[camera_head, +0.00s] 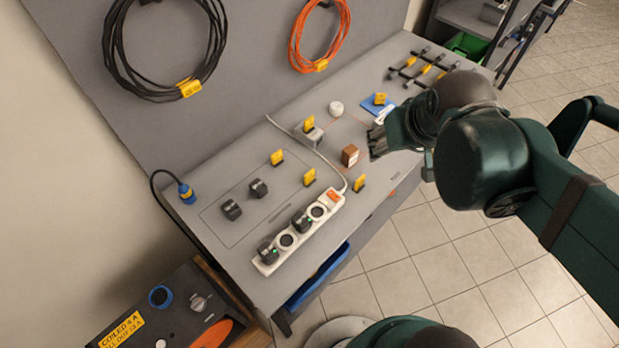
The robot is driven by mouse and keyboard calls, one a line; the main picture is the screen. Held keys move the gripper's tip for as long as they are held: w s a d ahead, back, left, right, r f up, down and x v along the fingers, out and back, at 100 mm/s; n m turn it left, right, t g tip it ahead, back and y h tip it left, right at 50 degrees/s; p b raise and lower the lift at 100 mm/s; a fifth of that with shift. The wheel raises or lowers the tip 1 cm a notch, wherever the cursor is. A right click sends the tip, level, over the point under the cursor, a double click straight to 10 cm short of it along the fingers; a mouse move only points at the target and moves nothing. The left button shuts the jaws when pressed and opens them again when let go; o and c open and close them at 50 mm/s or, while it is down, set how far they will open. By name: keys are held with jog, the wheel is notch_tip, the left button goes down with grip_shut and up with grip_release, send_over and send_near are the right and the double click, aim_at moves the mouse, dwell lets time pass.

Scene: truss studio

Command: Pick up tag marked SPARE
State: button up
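Several yellow tags stand on the grey bench top (220,231). One tag (277,157) is left of centre, one (309,176) is behind the power strip, and one (359,183) is near the front edge. Another tag (309,123) is by a grey plug, and one (380,98) is on a blue pad. Their writing is too small to read, so I cannot tell which says SPARE. My gripper (376,141) is over the right part of the bench, right of a small brown box. It is partly hidden by my wrist, and its finger opening is unclear.
A white power strip (268,267) with dark plugs lies at the front. Two loose dark plugs (232,209) sit left. The small brown box (350,155) is near my gripper. A white cable crosses the bench. Cable coils (296,41) hang on the back panel.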

jog(key=w+a+f+n+g, duration=0.3)
jog(key=w+a+f+n, duration=0.1)
jog(key=w+a+f, duration=0.4)
jog(key=n+g, duration=0.3)
jog(key=n, duration=0.1)
send_over(310, 173)
jog(key=shift+f+p, duration=0.35)
jog(key=shift+f, duration=5.85)
jog(key=shift+f, duration=1.3)
jog(key=shift+w+a+f, duration=0.1)
jog(key=shift+f, duration=2.5)
